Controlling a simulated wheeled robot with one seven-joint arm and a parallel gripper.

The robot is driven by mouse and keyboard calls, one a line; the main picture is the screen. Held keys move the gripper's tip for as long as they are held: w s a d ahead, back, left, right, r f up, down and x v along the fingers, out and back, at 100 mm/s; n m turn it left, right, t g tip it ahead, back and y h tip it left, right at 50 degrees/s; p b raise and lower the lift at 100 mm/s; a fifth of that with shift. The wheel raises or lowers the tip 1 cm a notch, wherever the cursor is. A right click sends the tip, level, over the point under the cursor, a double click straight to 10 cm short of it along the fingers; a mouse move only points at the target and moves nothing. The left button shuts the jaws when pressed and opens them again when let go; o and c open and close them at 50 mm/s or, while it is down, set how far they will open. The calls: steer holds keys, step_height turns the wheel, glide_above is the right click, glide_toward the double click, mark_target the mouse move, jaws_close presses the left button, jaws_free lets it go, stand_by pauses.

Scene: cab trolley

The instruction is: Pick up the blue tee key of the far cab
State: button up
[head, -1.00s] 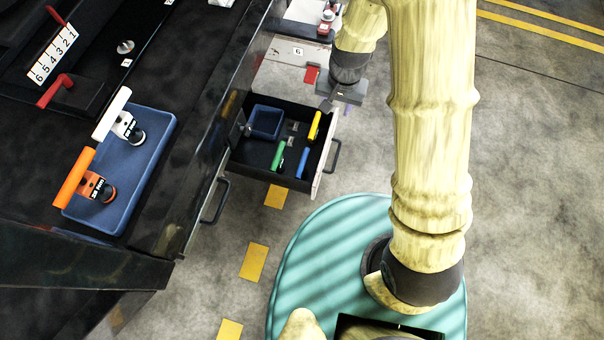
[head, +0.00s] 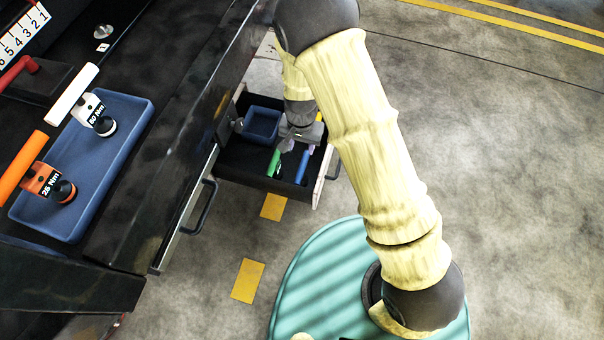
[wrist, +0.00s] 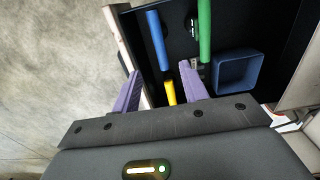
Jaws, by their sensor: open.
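The blue tee key (head: 302,168) lies in the open black drawer (head: 240,173), near its front panel and right of the green-handled key (head: 274,163). In the wrist view the blue handle (wrist: 157,38) runs lengthwise just beyond my fingertips, between their lines. My gripper (wrist: 156,68) is open and empty, with its two purple fingers apart. In the head view my gripper (head: 289,143) hangs over the drawer, at the far end of the blue and green handles. I cannot tell its exact height above them. The yellow handle (wrist: 170,92) shows between my fingers, mostly hidden by my gripper.
A small blue bin (head: 261,124) stands in the drawer's far corner, left of my gripper. The drawer's pale front panel (head: 325,172) rises close on the right. On the worktop, a blue tray (head: 128,130) holds orange and white tools. Open floor lies right of the drawer.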

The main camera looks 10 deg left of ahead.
mark_target(301, 167)
step_height(301, 167, down, 12)
steer(key=b, duration=0.6)
steer(key=shift+f, duration=0.1)
step_height(301, 167, down, 5)
steer(key=b, duration=0.4)
steer(key=shift+w+d+f, duration=0.1)
steer(key=shift+d, duration=0.05)
jaws_close()
